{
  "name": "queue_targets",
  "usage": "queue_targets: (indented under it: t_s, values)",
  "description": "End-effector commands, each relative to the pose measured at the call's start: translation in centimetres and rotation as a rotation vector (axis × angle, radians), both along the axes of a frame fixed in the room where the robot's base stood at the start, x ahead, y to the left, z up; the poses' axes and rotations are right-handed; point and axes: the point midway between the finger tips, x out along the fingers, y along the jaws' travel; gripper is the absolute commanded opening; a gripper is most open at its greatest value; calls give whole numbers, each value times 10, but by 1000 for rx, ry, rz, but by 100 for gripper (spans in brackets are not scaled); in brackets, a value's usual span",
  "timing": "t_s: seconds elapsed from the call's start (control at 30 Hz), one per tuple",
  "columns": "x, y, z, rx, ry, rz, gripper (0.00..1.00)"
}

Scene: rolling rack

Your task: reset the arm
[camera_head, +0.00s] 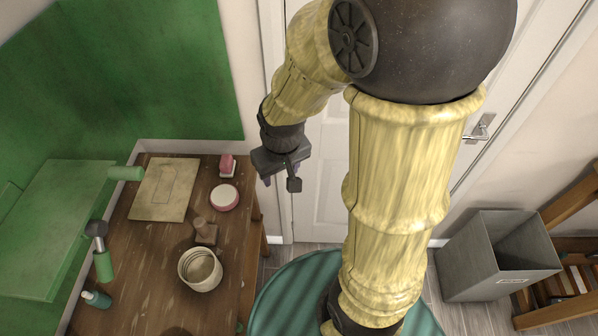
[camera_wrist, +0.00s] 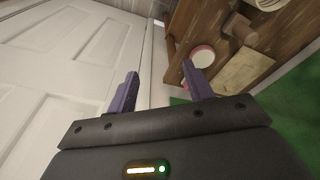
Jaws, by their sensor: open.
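My gripper (camera_head: 278,178) hangs at the end of my bent yellow arm, pointing down, right of the wooden table and in front of the white door. It holds nothing. In the wrist view its two purple fingers (camera_wrist: 162,90) stand well apart with an empty gap between them. The gripper is apart from the table and everything on it.
The wooden table (camera_head: 152,262) carries a pot (camera_head: 200,269), a board (camera_head: 163,190), a round pink-rimmed dish (camera_head: 224,198) and a wooden block (camera_head: 205,232). A white door (camera_head: 322,190) stands behind my arm. A grey bin (camera_head: 475,265) stands at the right.

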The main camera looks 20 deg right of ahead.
Motion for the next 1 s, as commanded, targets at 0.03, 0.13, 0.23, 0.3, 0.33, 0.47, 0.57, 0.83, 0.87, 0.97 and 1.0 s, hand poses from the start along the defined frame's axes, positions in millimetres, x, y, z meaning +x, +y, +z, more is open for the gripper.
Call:
queue_targets:
  t_s: [0.03,0.13,0.23,0.3,0.33,0.47,0.57,0.83,0.87,0.97,1.0]
  values:
    - [-10,-15,5,10,-19,-66,52]
    - [-24,-30,9,24,-40,-146,52]
    - [-28,-35,10,29,-47,-174,52]
    - [-28,-35,9,30,-47,-174,52]
    - [-28,-35,9,29,-47,-173,52]
    - [-27,-35,9,29,-46,-171,52]
    - [-27,-35,9,29,-46,-171,52]
    - [-27,-35,9,29,-46,-171,52]
    - [-27,-35,9,29,-46,-171,52]
    - [-27,-35,9,29,-46,-171,52]
    - [-27,-35,9,29,-46,-171,52]
